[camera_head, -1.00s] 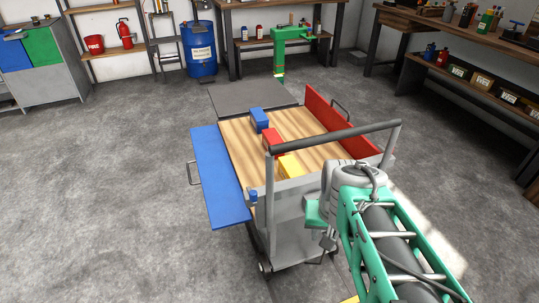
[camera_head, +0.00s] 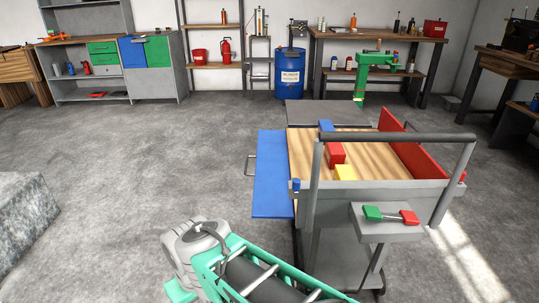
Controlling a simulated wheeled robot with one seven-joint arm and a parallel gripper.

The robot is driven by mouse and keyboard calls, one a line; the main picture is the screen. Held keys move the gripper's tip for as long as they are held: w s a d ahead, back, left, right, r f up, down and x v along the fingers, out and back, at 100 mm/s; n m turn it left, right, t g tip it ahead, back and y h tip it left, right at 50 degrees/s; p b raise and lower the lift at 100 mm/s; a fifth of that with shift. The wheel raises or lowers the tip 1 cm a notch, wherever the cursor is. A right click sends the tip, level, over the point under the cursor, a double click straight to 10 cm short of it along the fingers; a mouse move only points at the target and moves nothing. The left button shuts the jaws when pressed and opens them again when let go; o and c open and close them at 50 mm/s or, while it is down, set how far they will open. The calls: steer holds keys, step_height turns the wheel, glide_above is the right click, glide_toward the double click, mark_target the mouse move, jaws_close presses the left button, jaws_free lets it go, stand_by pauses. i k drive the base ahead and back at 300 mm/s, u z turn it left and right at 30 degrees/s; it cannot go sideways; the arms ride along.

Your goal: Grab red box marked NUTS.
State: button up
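A red box (camera_head: 336,155) lies on the wooden bed of the cart (camera_head: 300,165), between a blue box (camera_head: 326,126) behind it and a yellow box (camera_head: 345,173) in front. No marking on the red box can be read from here. Its right part is close behind the cart's grey handle frame. My arm's grey wrist and green link show at the bottom, left of the cart and well apart from the boxes. My gripper's fingers are hidden below the bottom edge of the picture.
The cart's blue side flap (camera_head: 270,185) sticks out left, and a red panel (camera_head: 412,150) stands on its right. The grey handle bar (camera_head: 395,138) crosses the near end. Open floor lies left; a grey block (camera_head: 22,220) stands at the left edge.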

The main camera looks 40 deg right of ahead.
mark_target(335, 153)
steer(key=u, duration=0.15)
steer(key=i, duration=1.65)
steer(key=z, duration=3.05)
